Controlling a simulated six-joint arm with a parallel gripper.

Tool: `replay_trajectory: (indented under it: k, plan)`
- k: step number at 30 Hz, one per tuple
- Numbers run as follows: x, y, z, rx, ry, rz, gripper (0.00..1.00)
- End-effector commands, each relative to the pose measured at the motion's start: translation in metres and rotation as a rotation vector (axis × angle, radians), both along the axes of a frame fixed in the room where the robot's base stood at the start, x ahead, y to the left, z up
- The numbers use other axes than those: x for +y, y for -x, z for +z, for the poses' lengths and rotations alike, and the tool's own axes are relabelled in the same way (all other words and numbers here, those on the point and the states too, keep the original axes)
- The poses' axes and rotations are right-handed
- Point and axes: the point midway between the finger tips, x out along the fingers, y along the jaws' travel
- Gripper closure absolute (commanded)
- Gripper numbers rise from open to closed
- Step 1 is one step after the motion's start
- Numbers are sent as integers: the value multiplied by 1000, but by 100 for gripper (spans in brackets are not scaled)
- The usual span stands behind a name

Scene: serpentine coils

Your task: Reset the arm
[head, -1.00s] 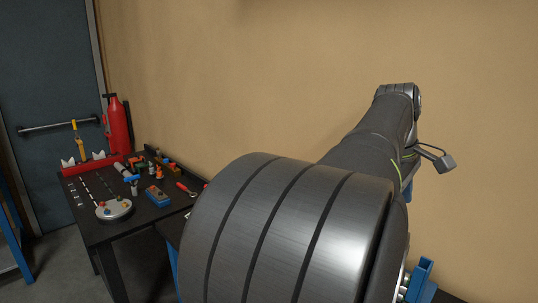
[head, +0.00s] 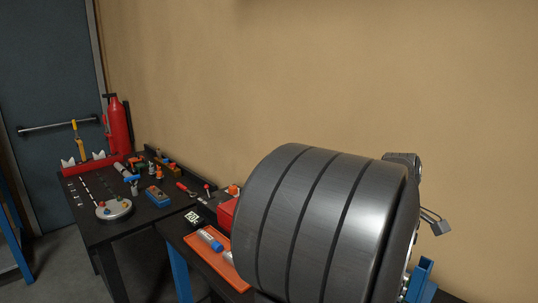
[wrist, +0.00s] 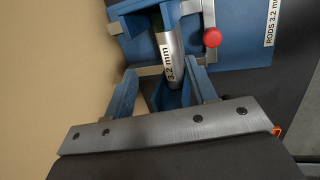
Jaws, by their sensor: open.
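In the wrist view my gripper (wrist: 162,78) is open, with one blue finger on each side of the picture's middle. A silver cylinder (wrist: 178,46) labelled "3.2 mm" shows beyond and between the fingers, in a blue holder (wrist: 140,52). I cannot tell whether the fingers touch the holder. In the head view my gripper is hidden, and my large grey arm link fills the lower right.
A red knob (wrist: 212,37) on a metal latch is close to the right finger. In the head view, an orange tray (head: 224,262) with cylinders lies left of my arm. A dark table (head: 128,229) farther left holds tools, near a red extinguisher (head: 117,130).

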Motion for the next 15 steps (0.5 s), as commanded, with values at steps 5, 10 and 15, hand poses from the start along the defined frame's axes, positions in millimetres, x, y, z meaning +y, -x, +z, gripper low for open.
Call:
replay_trajectory:
  k: [5, 10, 15]
  plan:
    - [-2, -1, 25, -4, 3, 0, 48]
    - [-1, 0, 46, -2, 1, -1, 48]
    - [-1, 0, 56, -1, 1, 0, 48]
